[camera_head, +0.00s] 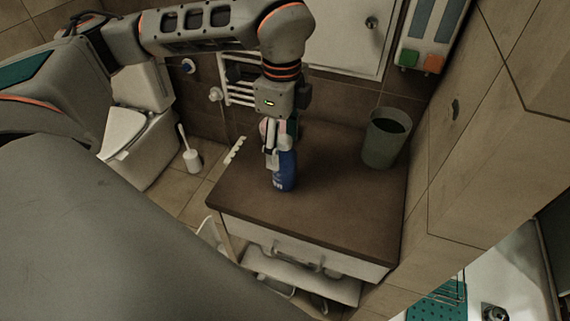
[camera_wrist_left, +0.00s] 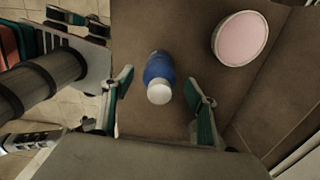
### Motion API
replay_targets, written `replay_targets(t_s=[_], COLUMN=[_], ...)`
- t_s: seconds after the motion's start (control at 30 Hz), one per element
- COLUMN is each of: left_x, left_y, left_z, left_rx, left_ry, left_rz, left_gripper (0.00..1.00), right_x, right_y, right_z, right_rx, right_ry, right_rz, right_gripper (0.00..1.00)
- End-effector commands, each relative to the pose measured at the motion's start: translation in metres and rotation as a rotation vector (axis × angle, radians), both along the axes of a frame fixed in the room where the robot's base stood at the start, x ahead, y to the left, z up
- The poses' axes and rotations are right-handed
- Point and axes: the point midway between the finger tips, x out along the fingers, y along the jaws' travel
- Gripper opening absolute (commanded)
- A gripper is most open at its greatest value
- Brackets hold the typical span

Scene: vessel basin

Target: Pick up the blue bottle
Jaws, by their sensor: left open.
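The blue bottle (camera_head: 286,172) stands upright on the brown countertop (camera_head: 335,205). In the left wrist view the blue bottle (camera_wrist_left: 159,76) shows its white cap towards the camera, in the gap between the fingers. My left gripper (camera_head: 272,158) points down over the bottle in the head view and hides its upper part. In the left wrist view my left gripper (camera_wrist_left: 160,92) is open, with one green-padded finger on each side of the bottle and visible space on both sides. My right gripper is in neither view.
A grey-green cup (camera_head: 386,138) stands at the countertop's back right; a round pinkish-topped thing (camera_wrist_left: 241,38) shows in the left wrist view. A toilet (camera_head: 135,130) and brush (camera_head: 190,155) are at left. A tiled wall (camera_head: 455,150) bounds the right. The front countertop is clear.

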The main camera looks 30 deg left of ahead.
Motion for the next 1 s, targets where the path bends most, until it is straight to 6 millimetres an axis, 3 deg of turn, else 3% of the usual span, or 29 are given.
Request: replay_targets(t_s=[0.23, 0.53, 0.7, 1.0], left_x=[-0.001, 0.000, 0.000, 0.000], left_y=[-0.003, -0.003, -0.003, -0.003], left_z=[-0.032, -0.037, -0.037, -0.036], left_rx=[0.001, 0.001, 0.001, 0.000], left_ry=[0.003, 0.001, 0.001, 0.001], left_rz=[-0.001, -0.001, -0.001, -0.001], left_gripper=[0.58, 0.58, 0.14, 0.12], right_x=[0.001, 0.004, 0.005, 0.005], right_y=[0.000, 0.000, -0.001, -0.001], right_z=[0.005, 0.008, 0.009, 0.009], right_rx=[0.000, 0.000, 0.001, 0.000], right_ry=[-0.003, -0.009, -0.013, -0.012], right_rz=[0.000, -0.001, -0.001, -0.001], right_gripper=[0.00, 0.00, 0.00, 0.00])
